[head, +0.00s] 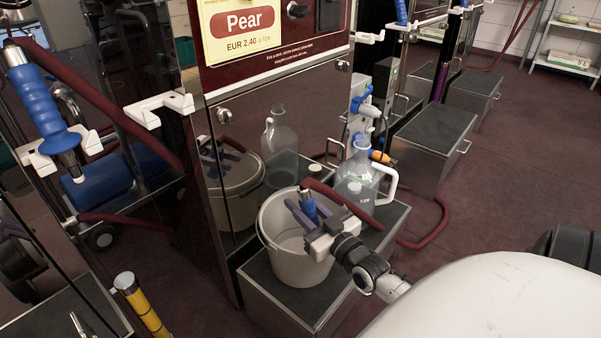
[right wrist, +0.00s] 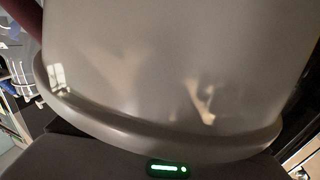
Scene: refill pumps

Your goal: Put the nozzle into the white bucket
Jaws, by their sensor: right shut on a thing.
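The white bucket (head: 285,262) stands upright on a dark-topped metal step below the Pear panel. My right gripper (head: 312,209) reaches over the bucket's right rim and is shut on the blue nozzle (head: 310,208). The nozzle is upright above or within the bucket's mouth; its lower end is hidden by the gripper and bucket. A dark red hose (head: 345,201) runs near its top toward the right. In the right wrist view the bucket's outer wall and rim (right wrist: 160,140) fill the picture; the nozzle does not show there. My left gripper is not in view.
A clear jug (head: 357,185) with a white handle stands just behind the bucket on the step. Another blue nozzle (head: 42,108) hangs in a white holder at left.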

